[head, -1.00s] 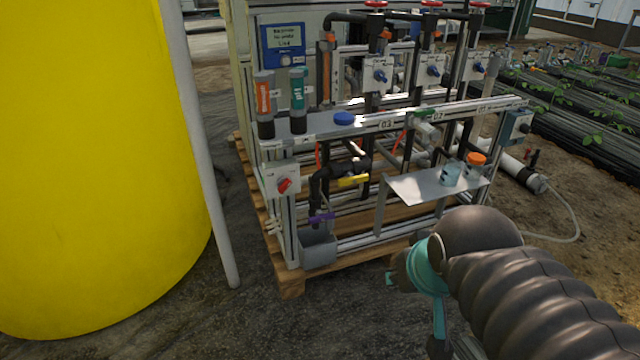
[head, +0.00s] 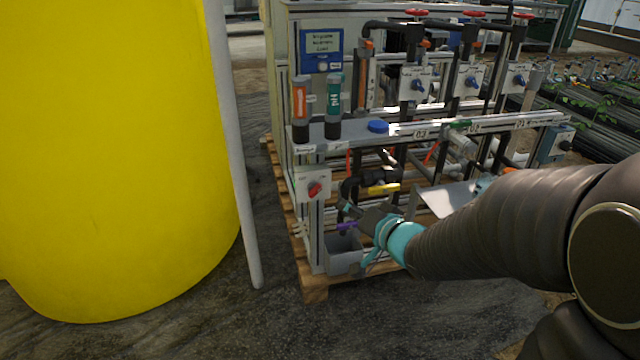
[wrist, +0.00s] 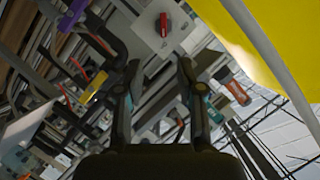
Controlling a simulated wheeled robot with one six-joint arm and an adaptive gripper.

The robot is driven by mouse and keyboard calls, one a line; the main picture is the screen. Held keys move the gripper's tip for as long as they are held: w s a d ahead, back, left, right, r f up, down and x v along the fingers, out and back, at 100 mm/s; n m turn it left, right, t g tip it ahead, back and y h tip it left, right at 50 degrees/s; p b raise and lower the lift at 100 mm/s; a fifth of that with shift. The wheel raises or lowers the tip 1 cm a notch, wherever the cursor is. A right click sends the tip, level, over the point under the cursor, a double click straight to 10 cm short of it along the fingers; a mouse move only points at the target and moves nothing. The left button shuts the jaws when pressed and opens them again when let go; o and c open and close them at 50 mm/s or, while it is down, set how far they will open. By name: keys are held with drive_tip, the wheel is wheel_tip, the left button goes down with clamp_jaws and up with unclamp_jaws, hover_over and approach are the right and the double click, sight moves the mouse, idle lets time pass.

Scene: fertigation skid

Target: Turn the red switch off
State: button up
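The red switch (head: 315,189) is a rotary knob on a light grey box at the left front post of the skid. In the wrist view the red switch (wrist: 163,24) shows near the top middle, on its pale plate (wrist: 150,40). My gripper (head: 348,208) is just below and to the right of the switch in the head view, apart from it. In the wrist view the two fingers of my gripper (wrist: 160,72) stand apart with nothing between them. The knob lies beyond the fingertips.
A grey bin (head: 343,262) hangs low on the post, with a purple valve handle (head: 347,226) above it. A yellow handle (head: 383,189) is to the right of the switch. A white pole (head: 236,150) and big yellow tank (head: 110,150) stand at the left. Blue knobs sit higher up.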

sight(317, 192)
drive_tip(key=b+x, duration=0.1)
drive_tip(key=x, duration=0.8)
drive_tip(key=b+x, duration=0.1)
drive_tip(key=x, duration=0.4)
drive_tip(key=shift+s+a+r+b, duration=0.1)
drive_tip(key=shift+s+a+b, duration=0.05)
drive_tip(key=shift+a+b, duration=0.2)
clamp_jaws()
